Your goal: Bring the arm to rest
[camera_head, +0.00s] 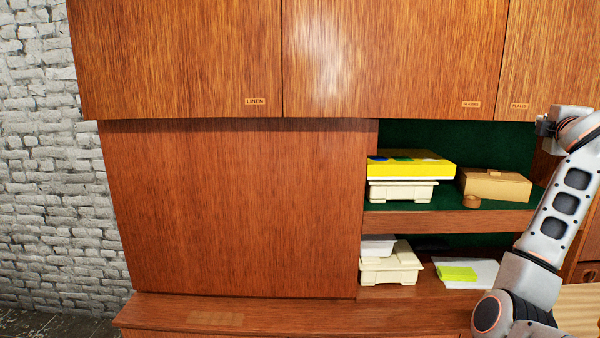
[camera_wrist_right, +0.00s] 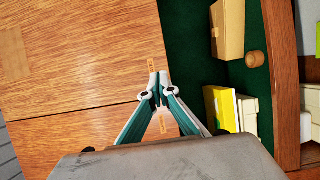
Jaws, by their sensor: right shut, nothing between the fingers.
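My right arm (camera_head: 545,225) comes in from the right edge of the head view and is raised in front of the open shelves, its far end level with the lower edge of the upper cabinets. The head view does not show its fingers clearly. In the right wrist view my right gripper (camera_wrist_right: 158,82) is shut, its teal fingers together at the tips with nothing between them. Behind the tips are wooden door fronts (camera_wrist_right: 75,60) with small label plates. My left arm and gripper are in neither view.
Upper cabinet doors (camera_head: 180,55) hang above a sliding wooden panel (camera_head: 235,210). Cream trays (camera_head: 390,268) stand below. The ledge (camera_head: 290,315) at left is clear.

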